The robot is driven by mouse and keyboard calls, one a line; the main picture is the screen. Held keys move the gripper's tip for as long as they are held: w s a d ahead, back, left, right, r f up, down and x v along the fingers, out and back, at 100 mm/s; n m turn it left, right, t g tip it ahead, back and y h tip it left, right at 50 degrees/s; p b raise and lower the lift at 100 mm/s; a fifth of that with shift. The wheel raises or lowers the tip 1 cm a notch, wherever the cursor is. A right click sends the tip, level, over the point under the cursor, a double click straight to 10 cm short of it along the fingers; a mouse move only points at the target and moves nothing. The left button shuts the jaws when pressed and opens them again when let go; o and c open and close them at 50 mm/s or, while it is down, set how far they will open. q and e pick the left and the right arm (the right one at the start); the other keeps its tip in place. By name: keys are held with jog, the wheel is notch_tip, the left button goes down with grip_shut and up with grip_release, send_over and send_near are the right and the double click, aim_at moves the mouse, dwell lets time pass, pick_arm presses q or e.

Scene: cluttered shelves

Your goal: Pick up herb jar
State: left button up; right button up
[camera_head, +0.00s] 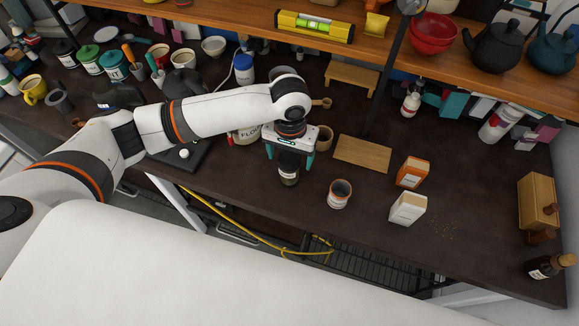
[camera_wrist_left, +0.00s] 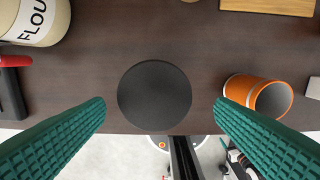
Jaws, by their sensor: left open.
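The herb jar (camera_head: 288,176) is a small dark jar with a pale label, standing upright near the front edge of the dark worktop. In the left wrist view its round black lid (camera_wrist_left: 154,95) is seen from above. My left gripper (camera_head: 289,156) points down above the jar, with its teal fingers spread. In the left wrist view the open gripper (camera_wrist_left: 160,112) has one ridged finger at each side, with the lid between them in the picture and a gap on both sides. The arm hides part of the worktop behind. My right gripper does not show.
A flour canister (camera_wrist_left: 36,20) is to the left. A wooden board (camera_head: 362,153), orange box (camera_head: 411,172) and white box (camera_head: 407,208) lie farther right. A shelf (camera_head: 240,18) overhangs behind.

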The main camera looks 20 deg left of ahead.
aim_at(290, 157)
pick_arm(q)
jog(key=f, duration=0.1)
jog(key=f+p, duration=0.1)
jog(key=f, duration=0.3)
jog(key=shift+w+a, duration=0.2)
jog(key=shift+w, duration=0.2)
jog(key=shift+f, duration=0.2)
jog(key=c, duration=1.2)
jog(key=shift+o, duration=0.2)
jog(key=shift+r, duration=0.1)
notch_tip(290, 157, up, 10)
jog(key=shift+f+b, duration=0.1)
jog(key=shift+b, duration=0.55)
jog(key=shift+c, duration=0.2)
jog(key=o, duration=0.4)
jog(key=c, duration=0.4)
jog(key=shift+o, duration=0.2)
